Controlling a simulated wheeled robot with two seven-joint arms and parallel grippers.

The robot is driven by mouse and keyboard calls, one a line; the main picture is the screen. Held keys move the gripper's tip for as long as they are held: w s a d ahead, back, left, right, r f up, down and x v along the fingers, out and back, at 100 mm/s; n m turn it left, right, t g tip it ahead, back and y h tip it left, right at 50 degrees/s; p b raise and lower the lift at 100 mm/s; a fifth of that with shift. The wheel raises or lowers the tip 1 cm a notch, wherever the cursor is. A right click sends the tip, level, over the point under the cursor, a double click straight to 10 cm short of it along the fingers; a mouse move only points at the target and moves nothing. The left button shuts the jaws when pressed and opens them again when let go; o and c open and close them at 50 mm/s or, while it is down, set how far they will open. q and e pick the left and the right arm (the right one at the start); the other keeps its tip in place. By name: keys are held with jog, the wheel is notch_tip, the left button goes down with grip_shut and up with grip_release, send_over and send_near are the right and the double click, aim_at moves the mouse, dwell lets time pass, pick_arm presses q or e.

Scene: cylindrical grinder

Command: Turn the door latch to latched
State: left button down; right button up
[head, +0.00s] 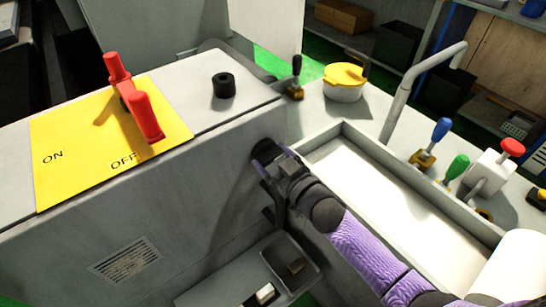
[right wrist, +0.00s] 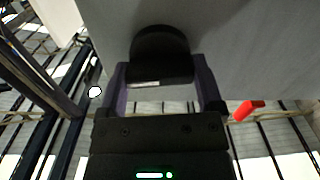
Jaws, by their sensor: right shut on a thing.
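The door latch appears as a black knob (head: 265,149) on the side face of the grey machine housing. In the right wrist view the black knob (right wrist: 160,52) has a rounded top and a flat block below. My right gripper (head: 273,160) reaches it with purple fingers. In the right wrist view the fingers of my right gripper (right wrist: 163,80) lie on either side of the block and are shut on it. The arm and gripper partly hide the latch in the head view, and I cannot read its angle clearly. My left gripper is not in view.
On the housing top are a yellow ON/OFF plate (head: 60,140) with a red lever (head: 145,115) and a black cylinder (head: 224,85). A shallow grey tray (head: 325,140), yellow-lidded pot (head: 345,80), bent pipe (head: 395,105) and several coloured-handled tools stand right. A small bin (head: 300,284) is below.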

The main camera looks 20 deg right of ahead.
jog(key=n, duration=0.7)
jog(key=shift+p, duration=0.35)
jog(key=n, duration=0.4)
jog(key=shift+n, duration=0.3)
jog(key=n, duration=0.3)
jog(key=shift+f+n+b, duration=0.1)
jog(key=shift+n+b, duration=0.2)
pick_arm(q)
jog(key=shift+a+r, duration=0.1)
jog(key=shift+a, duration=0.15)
pick_arm(e)
jog(key=shift+n, duration=0.6)
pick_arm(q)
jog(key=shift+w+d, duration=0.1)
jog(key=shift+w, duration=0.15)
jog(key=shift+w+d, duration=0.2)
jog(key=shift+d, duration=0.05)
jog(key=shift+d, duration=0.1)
